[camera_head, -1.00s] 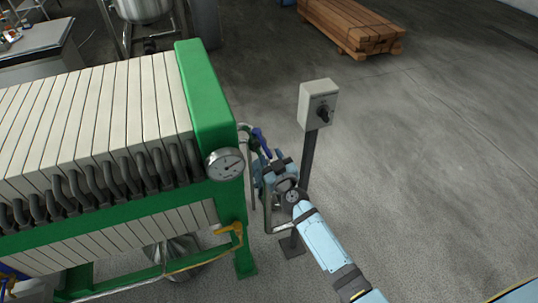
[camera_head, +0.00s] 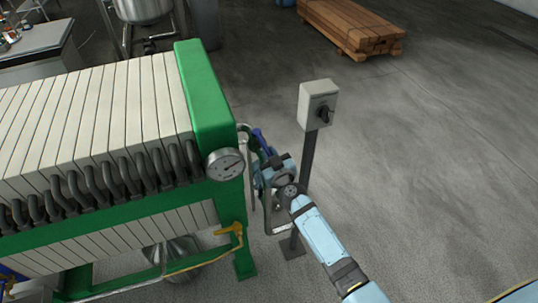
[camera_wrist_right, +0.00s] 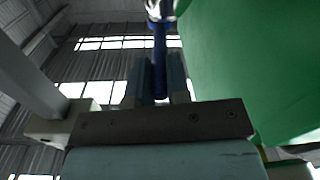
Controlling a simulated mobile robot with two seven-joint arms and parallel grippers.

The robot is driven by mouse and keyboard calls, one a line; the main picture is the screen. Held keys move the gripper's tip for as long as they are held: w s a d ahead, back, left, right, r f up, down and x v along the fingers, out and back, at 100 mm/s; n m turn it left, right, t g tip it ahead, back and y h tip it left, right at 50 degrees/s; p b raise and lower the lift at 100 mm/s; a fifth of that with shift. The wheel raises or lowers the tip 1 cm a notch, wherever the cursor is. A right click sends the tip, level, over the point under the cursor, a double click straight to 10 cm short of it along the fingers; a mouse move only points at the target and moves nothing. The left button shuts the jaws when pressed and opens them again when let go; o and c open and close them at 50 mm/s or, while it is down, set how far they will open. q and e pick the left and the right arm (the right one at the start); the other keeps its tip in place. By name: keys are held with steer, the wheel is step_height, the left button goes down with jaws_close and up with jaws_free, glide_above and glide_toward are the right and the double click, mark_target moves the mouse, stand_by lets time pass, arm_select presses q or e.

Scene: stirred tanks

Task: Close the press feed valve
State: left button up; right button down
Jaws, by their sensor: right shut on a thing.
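The press feed valve shows as a blue lever handle (camera_head: 259,138) beside the green end frame of the filter press (camera_head: 207,90). My right gripper (camera_head: 272,160) is at the handle, to the right of the press. In the right wrist view the blue handle (camera_wrist_right: 160,42) stands between the two fingers of my right gripper (camera_wrist_right: 159,70), which is shut on it. A shiny metal fitting (camera_wrist_right: 160,10) shows at the handle's far end. The valve body is mostly hidden behind my gripper in the head view. My left gripper is not in view.
A grey switch box (camera_head: 318,104) on a post stands close to the right of my right gripper. A pressure gauge (camera_head: 226,164) sits on the press corner. A timber stack (camera_head: 352,28) lies at the back. The floor to the right is clear.

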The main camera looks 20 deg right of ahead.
arm_select(q)
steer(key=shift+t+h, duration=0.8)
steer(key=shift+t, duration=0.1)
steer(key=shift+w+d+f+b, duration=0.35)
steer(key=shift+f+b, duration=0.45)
steer(key=shift+b, duration=2.15)
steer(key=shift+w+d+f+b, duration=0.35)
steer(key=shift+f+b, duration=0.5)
steer(key=shift+b, duration=2.05)
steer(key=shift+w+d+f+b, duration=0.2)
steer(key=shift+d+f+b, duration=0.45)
steer(key=shift+b, duration=2.3)
arm_select(e)
steer(key=shift+w+d+n+g+y, duration=0.3)
steer(key=shift+d+n+g+y, duration=0.2)
steer(key=shift+d+n+y, duration=0.65)
steer(key=shift+w+d+n+g+y, duration=0.25)
steer(key=shift+d+n+g+y, duration=0.45)
steer(key=shift+y, duration=0.95)
steer(key=shift+w+d+n+g+y, duration=0.3)
steer(key=shift+d+n+y, duration=0.45)
steer(key=shift+n+y, duration=0.5)
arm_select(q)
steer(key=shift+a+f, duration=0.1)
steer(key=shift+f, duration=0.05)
arm_select(e)
steer(key=c, duration=1.1)
jaws_free()
